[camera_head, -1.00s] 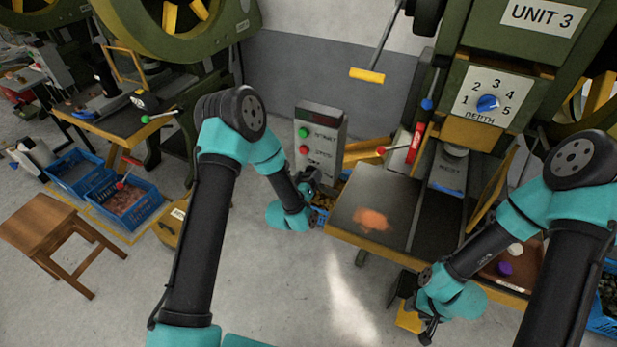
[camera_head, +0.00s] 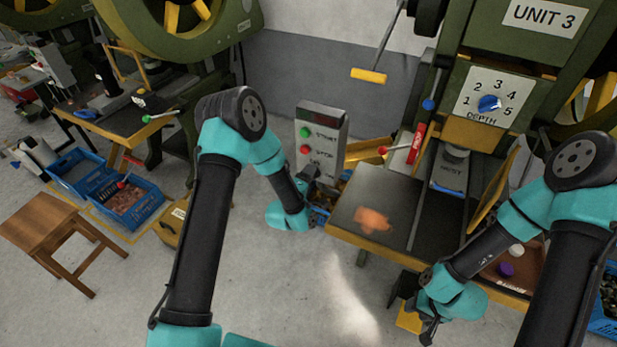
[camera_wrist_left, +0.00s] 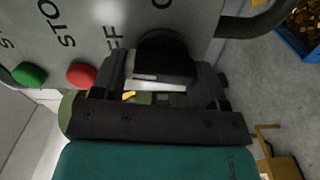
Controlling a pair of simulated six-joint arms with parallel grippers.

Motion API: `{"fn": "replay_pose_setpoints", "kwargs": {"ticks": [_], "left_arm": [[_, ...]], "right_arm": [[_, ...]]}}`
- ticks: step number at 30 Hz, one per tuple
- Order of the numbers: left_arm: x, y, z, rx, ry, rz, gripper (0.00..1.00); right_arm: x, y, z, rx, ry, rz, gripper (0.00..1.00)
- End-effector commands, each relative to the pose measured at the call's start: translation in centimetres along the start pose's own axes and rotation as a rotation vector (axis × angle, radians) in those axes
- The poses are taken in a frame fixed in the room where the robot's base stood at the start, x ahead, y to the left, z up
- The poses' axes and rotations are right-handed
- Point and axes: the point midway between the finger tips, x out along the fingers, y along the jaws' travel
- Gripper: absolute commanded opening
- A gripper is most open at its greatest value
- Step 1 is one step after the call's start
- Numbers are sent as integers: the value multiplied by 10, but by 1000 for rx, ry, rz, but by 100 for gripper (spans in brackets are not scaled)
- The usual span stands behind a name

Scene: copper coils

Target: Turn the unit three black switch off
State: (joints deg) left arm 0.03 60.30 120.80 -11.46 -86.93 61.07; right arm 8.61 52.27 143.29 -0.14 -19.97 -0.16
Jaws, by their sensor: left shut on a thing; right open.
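The grey unit three control box (camera_head: 334,122) stands left of the press bed in the head view, with a green button (camera_head: 305,132) and a red button (camera_head: 304,149) on its face. My left gripper (camera_head: 309,176) is at the lower part of this face. In the left wrist view, the black switch (camera_wrist_left: 165,58) sits between the fingers of my left gripper (camera_wrist_left: 163,82), which is shut on it. Partly covered lettering shows beside the switch, so its setting cannot be told. My right gripper (camera_head: 428,332) is open and empty, low in front of the press bed.
The unit three press has a depth dial (camera_head: 488,103) and a red-handled lever (camera_head: 416,143). Its bed (camera_head: 350,215) carries an orange patch. A wooden stool (camera_head: 45,228) and blue crates (camera_head: 125,205) stand at left. The floor in front is clear.

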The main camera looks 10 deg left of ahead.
Motion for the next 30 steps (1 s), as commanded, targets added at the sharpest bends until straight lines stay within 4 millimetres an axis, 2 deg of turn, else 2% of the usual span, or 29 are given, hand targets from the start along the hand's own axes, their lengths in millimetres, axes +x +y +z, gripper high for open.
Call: {"fn": "replay_pose_setpoints", "kwargs": {"ticks": [9,24,25,30], "left_arm": [[0,-1,0,-148,0,-1,43],[0,-1,0,-176,0,-1,43],[0,-1,0,-176,0,-1,68],[0,-1,0,-175,0,-1,84]], "right_arm": [[0,0,0,0,0,0,43],[0,0,0,0,0,0,43],[0,0,0,0,0,0,43],[0,0,0,0,0,0,43]]}}
